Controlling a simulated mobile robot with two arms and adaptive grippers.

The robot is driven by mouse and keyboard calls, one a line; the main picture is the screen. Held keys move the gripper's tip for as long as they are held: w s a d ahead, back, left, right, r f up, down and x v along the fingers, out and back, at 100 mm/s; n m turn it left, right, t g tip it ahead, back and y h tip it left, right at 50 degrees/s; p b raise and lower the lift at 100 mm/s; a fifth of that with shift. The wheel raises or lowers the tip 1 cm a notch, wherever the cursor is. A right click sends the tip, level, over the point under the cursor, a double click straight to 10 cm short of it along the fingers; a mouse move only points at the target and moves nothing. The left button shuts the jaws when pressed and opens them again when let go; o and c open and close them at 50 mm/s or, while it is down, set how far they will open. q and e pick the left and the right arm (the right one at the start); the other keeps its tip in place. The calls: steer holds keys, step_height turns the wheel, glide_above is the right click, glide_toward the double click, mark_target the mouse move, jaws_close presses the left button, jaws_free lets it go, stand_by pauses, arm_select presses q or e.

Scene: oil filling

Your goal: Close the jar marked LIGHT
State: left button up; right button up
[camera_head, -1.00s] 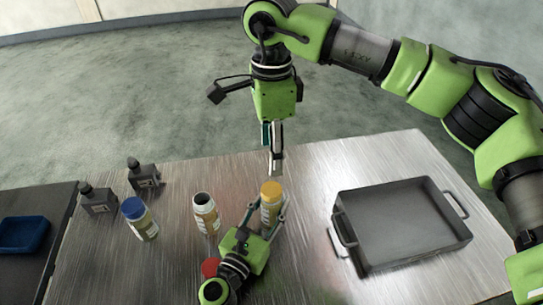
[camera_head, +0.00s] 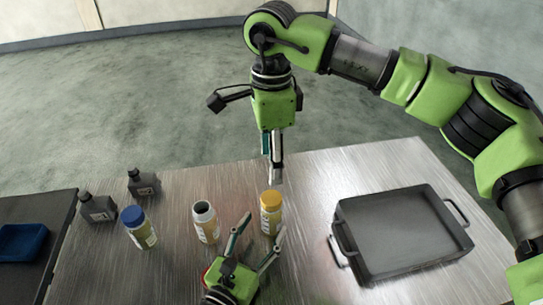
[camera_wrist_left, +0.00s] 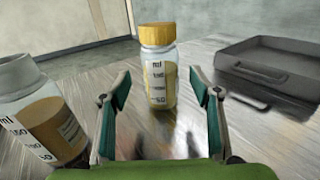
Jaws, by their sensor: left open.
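A jar with a yellow lid on it (camera_head: 271,213) stands upright; the left wrist view shows it (camera_wrist_left: 158,72) ahead, between and beyond my open fingertips. My left gripper (camera_head: 262,227) is open and empty, apart from this jar. An open jar without a lid (camera_head: 206,222) stands to its left, also in the left wrist view (camera_wrist_left: 38,115). A blue-lidded jar (camera_head: 138,227) stands further left. A red piece (camera_head: 209,271), perhaps a lid, is mostly hidden by my left gripper. I cannot read which jar says LIGHT. My right gripper (camera_head: 275,172) points down behind the yellow-lidded jar, seen nearly edge-on.
A dark metal tray with handles (camera_head: 400,255) lies on the right of the metal table (camera_head: 318,205). Two dark bottles (camera_head: 97,209) (camera_head: 143,184) stand at the back left. A blue bin (camera_head: 22,242) is on a dark side table. The table between jars and tray is clear.

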arm_select(q)
steer(key=v, duration=0.5)
steer(key=shift+s+a, duration=0.15)
steer(key=shift+s, duration=0.25)
steer(key=shift+s+a, duration=0.2)
steer(key=shift+s, duration=0.15)
steer(key=shift+r, duration=0.15)
